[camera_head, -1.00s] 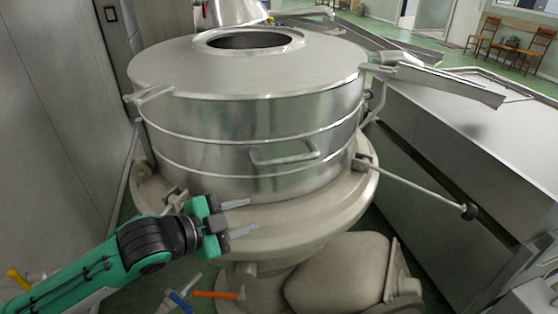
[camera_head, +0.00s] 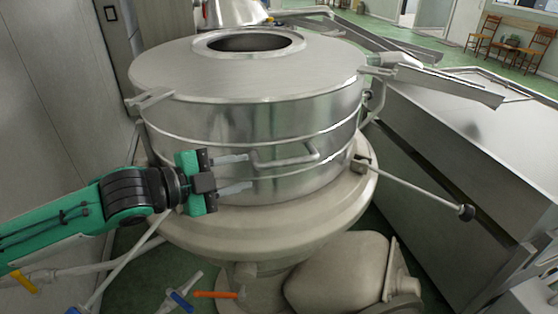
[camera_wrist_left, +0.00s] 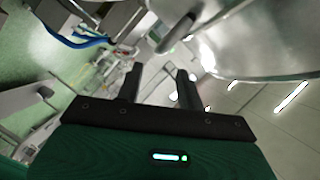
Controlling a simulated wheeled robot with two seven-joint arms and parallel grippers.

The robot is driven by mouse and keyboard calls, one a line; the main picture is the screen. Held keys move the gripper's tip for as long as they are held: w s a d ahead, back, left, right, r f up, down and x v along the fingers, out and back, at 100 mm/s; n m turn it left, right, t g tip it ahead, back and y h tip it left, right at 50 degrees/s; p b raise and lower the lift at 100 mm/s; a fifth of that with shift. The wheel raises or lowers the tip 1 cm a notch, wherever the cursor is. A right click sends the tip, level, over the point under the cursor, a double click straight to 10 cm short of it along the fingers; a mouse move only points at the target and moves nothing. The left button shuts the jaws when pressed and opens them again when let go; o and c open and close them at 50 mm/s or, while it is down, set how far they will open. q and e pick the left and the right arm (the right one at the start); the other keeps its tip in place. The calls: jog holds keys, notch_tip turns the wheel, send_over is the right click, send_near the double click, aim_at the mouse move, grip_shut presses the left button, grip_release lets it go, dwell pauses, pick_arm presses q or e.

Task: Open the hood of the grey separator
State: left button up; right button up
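The grey separator (camera_head: 210,120) is a round metal drum with a flat top and a round opening, standing on a cream base. Its hood (camera_head: 180,72) looks closed. A bar handle (camera_head: 290,157) sticks out from the front of the drum; a rod-like metal part, perhaps this handle, shows in the left wrist view (camera_wrist_left: 176,35). My left gripper (camera_head: 243,172) is open and empty, its two fingers pointing right just left of the handle. In the head view the upper fingertip overlaps the handle's left end; I cannot tell whether they touch. My right gripper is not in view.
A long rod with a dark knob (camera_head: 466,212) juts right from the base. A large grey metal unit (camera_head: 450,130) stands close on the right. A grey cabinet wall (camera_head: 60,100) is on the left. Valves with an orange lever (camera_head: 215,294) sit low in front.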

aim_at(271, 165)
pick_arm(q)
jog(key=p+x, duration=0.3)
jog(key=x, duration=0.5)
jog(key=shift+w+d, duration=0.2)
jog(key=shift+d, duration=0.15)
jog(key=shift+w+d+f, duration=0.25)
jog(key=shift+w+d, duration=0.15)
jog(key=shift+d, duration=0.15)
grip_shut()
